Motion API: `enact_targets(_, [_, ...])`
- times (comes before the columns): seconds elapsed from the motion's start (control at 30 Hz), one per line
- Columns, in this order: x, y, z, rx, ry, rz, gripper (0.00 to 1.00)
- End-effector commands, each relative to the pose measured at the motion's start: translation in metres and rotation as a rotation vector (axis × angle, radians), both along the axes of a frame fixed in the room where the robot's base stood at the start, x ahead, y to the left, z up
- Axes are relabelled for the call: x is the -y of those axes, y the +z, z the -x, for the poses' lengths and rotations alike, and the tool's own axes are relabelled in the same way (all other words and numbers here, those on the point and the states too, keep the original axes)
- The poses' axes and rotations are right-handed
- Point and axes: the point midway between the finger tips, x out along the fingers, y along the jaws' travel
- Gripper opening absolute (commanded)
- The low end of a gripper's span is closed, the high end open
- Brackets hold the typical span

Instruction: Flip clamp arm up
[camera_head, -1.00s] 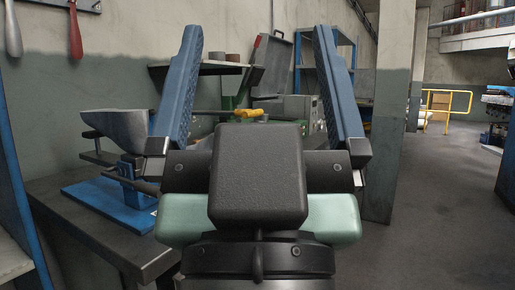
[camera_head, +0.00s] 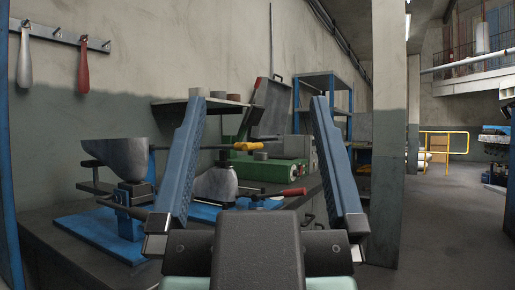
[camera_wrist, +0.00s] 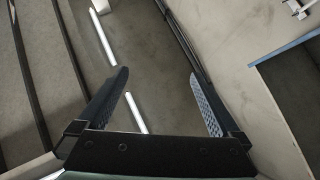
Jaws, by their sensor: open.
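My gripper (camera_head: 257,110) is open and empty, its two blue ribbed fingers pointing up in the head view. The wrist view also shows the spread fingers (camera_wrist: 158,78), with nothing between them. Behind the left finger stands a blue fixture (camera_head: 131,193) with a grey shoe-shaped form (camera_head: 124,157). A second grey form (camera_head: 215,185) shows between the fingers. A lever with a yellow grip (camera_head: 247,146) and a rod with a red grip (camera_head: 294,191) lie roughly level beyond the fingers. I cannot tell which lever is the clamp arm; the left finger hides part of the mechanism.
The fixtures stand on a dark bench (camera_head: 60,252) along the wall. A green machine (camera_head: 262,169) is at its far end. Tools with white (camera_head: 25,65) and red (camera_head: 84,68) handles hang on the wall. A pillar (camera_head: 389,150) stands right; open floor (camera_head: 450,225) lies beyond.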

Motion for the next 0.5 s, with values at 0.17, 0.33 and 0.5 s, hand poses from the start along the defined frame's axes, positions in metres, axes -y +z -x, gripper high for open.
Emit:
enact_targets(0.17, [0.0, 0.005, 0.0, 0.0, 0.0, 0.0, 0.71])
enact_targets(0.33, [0.0, 0.032, 0.0, 0.0, 0.0, 0.0, 0.41])
enact_targets(0.5, [0.0, 0.082, 0.0, 0.0, 0.0, 0.0, 0.1])
